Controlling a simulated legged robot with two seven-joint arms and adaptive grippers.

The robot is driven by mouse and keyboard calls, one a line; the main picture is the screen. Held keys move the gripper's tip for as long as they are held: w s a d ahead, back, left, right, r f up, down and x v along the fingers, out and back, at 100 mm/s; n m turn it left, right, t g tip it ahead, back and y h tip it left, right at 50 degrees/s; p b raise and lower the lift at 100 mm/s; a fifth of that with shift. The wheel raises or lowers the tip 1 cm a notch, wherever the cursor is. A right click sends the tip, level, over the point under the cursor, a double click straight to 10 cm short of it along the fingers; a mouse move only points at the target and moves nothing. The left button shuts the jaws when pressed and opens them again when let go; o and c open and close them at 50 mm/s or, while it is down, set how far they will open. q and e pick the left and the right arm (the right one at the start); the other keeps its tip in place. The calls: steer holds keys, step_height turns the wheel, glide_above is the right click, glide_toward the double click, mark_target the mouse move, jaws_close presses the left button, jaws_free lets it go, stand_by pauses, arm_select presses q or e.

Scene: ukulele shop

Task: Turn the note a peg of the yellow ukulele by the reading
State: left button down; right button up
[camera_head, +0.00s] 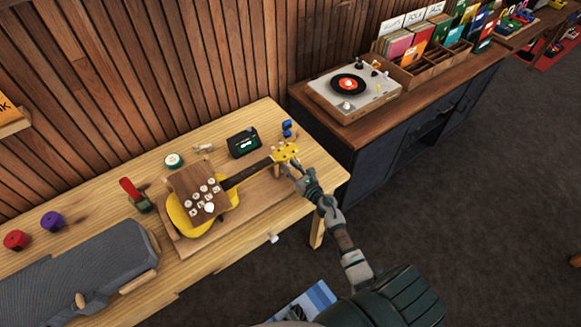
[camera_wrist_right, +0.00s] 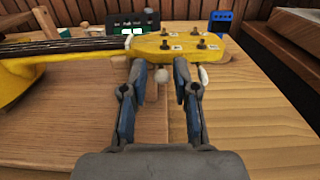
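The yellow ukulele (camera_head: 228,212) lies on a wooden board on the workbench, its neck pointing right. Its yellow headstock (camera_head: 286,153) is at the right end; in the right wrist view the headstock (camera_wrist_right: 150,46) shows several dark posts with small labels, too small to read. A white peg (camera_wrist_right: 162,76) sticks out below the headstock, and a second white peg (camera_wrist_right: 203,75) is farther right. My right gripper (camera_head: 294,169) is at the headstock, open; in its wrist view the fingertips (camera_wrist_right: 160,72) stand either side of the first peg with gaps. The black tuner (camera_head: 244,143) has a lit green-white screen, reading illegible. My left gripper is out of view.
A blue device (camera_head: 287,129) stands behind the headstock. A grey case (camera_head: 85,272) fills the bench's left front. A turntable (camera_head: 352,88) sits on the cabinet at right. The bench's right front corner is clear.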

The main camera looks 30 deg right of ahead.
steer(key=shift+d, duration=0.15)
steer(key=shift+c, duration=0.2)
jaws_close()
steer(key=shift+m, duration=0.4)
steer(key=m, duration=0.4)
steer(key=shift+p, duration=0.3)
steer(key=shift+d+m, duration=0.1)
steer(key=shift+m, duration=2.4)
steer(key=shift+o, duration=0.2)
jaws_free()
